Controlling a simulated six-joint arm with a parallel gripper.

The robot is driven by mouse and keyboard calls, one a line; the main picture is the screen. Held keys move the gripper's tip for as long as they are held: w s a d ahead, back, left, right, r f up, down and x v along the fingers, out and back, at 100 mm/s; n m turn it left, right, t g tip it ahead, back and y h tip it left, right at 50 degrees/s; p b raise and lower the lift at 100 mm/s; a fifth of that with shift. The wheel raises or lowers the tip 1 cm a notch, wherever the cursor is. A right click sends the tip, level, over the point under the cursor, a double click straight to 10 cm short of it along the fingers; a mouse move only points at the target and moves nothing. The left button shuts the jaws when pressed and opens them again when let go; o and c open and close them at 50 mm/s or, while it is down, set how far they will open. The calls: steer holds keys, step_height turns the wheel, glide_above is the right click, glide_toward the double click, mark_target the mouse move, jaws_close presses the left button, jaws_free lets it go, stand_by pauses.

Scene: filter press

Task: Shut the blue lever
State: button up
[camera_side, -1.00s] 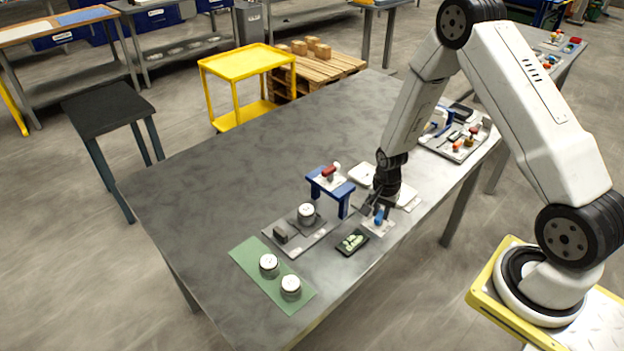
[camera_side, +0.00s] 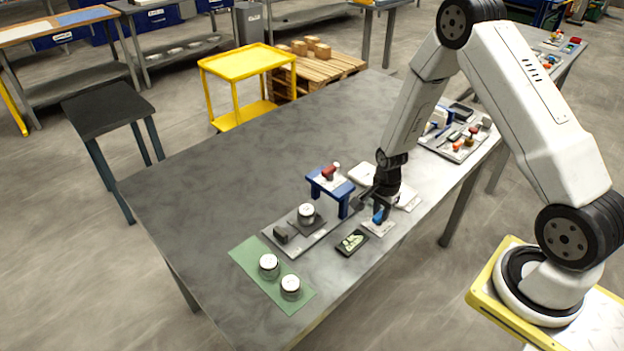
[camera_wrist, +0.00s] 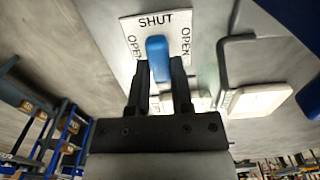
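The blue lever (camera_wrist: 157,48) stands on a white plate (camera_wrist: 184,28) marked SHUT at the top and OPEN at both sides. In the wrist view the lever is in line with the SHUT mark. In the side view the lever (camera_side: 378,215) is small, near the table's right edge. My gripper (camera_wrist: 160,64) has its two black fingers apart, one on each side of the lever's lower part in the picture. I see no clear contact with the lever. In the side view my gripper (camera_side: 378,197) is just above the lever, its fingers partly blurred into the background.
A blue stand (camera_side: 331,184) with a red-handled part is left of my gripper. A black tray (camera_side: 352,243) lies in front. A grey plate (camera_side: 283,243) and a green mat (camera_side: 252,268) carry round white-topped parts. The table's left half is clear.

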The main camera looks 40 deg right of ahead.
mark_target(381, 213)
steer(key=o, duration=0.4)
steer(key=shift+r, duration=0.15)
steer(key=shift+r, duration=3.75)
